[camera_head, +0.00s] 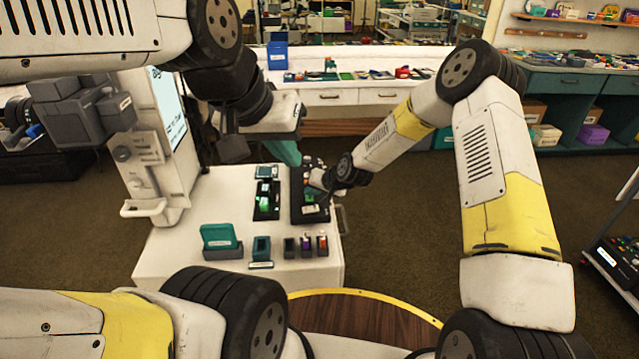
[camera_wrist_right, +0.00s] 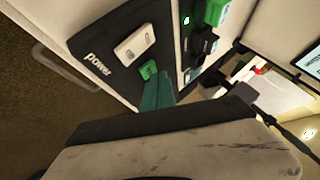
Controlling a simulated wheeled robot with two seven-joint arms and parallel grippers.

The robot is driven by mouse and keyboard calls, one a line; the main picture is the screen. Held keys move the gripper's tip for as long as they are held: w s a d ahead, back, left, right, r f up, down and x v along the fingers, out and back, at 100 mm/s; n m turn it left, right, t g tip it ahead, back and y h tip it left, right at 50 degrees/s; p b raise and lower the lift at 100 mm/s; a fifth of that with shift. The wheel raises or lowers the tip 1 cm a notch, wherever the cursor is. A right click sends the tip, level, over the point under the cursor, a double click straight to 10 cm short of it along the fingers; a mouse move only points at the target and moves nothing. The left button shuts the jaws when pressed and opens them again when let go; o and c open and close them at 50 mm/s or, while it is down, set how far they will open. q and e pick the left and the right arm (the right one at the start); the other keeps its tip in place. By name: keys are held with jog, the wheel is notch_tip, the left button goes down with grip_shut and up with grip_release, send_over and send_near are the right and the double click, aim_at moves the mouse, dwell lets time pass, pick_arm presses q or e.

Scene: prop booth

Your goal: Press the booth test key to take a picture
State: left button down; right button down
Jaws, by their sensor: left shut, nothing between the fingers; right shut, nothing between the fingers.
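A black control panel (camera_head: 324,214) lies on the white cart's top, near its right edge. In the right wrist view the panel (camera_wrist_right: 113,27) carries a white rocker switch (camera_wrist_right: 135,44), the word "power" and a small green key (camera_wrist_right: 148,69); no label on this key is readable. My right gripper (camera_wrist_right: 154,80) is shut and empty, its teal fingertips right beside the green key; I cannot tell whether they touch. In the head view the right wrist hides part of the panel. My left gripper (camera_head: 290,156) is shut and empty, teal fingers pointing down near the panel's far end.
A black strip with lit green parts (camera_head: 266,201) lies left of the panel. A teal block in a holder (camera_head: 221,238) and several small holders (camera_head: 306,245) stand along the cart's front. A white booth column with a screen and camera (camera_head: 165,150) stands at left.

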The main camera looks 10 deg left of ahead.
aim_at(312, 199)
jog(key=shift+f, duration=0.4)
dwell(0.4)
jog(key=shift+r, duration=0.8)
jog(key=shift+r, duration=2.5)
